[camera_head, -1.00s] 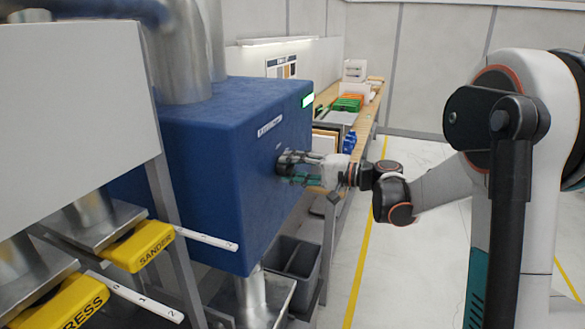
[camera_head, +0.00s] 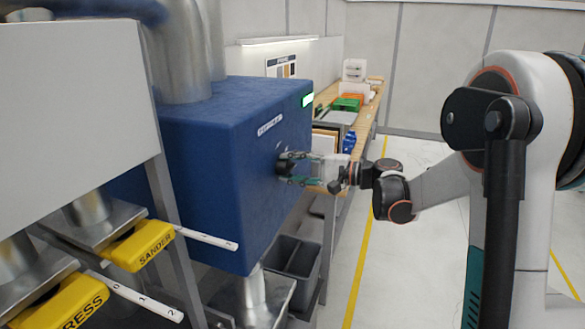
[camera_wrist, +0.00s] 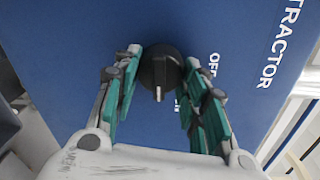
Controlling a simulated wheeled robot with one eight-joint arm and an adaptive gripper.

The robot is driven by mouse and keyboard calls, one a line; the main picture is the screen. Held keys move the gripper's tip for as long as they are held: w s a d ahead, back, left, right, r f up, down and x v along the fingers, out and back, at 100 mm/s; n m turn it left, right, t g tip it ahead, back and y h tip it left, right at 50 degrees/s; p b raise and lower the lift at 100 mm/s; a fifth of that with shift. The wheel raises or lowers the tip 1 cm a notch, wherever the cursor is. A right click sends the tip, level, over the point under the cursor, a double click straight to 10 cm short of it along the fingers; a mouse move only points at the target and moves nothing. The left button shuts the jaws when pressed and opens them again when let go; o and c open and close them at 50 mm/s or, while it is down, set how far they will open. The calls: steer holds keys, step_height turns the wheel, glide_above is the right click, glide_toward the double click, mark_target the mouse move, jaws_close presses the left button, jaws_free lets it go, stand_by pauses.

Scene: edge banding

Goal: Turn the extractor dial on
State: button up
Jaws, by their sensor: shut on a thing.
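The extractor is a blue box (camera_head: 215,165) at the middle left of the head view. Its round black dial (camera_wrist: 160,68) shows in the wrist view, with a light grey pointer mark towards the bottom of that picture. The printed OFF label is to the dial's right, beside the sideways lettering ending in TRACTOR. My gripper (camera_head: 283,168) is at the box's right face, its green-padded fingers on either side of the dial and shut on it. The gripper also shows in the wrist view (camera_wrist: 162,62). In the head view the fingers mostly hide the dial.
A lit green-white indicator (camera_head: 308,100) is on the box's upper right. Yellow SANDER (camera_head: 140,246) and PRESS (camera_head: 62,303) gates with white handles stand at lower left. Grey bins (camera_head: 292,258) sit below the box. A wooden bench (camera_head: 365,112) with trays lies behind. Floor at right is clear.

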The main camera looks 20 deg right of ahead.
steer(key=o, duration=1.1)
steer(key=v, duration=1.2)
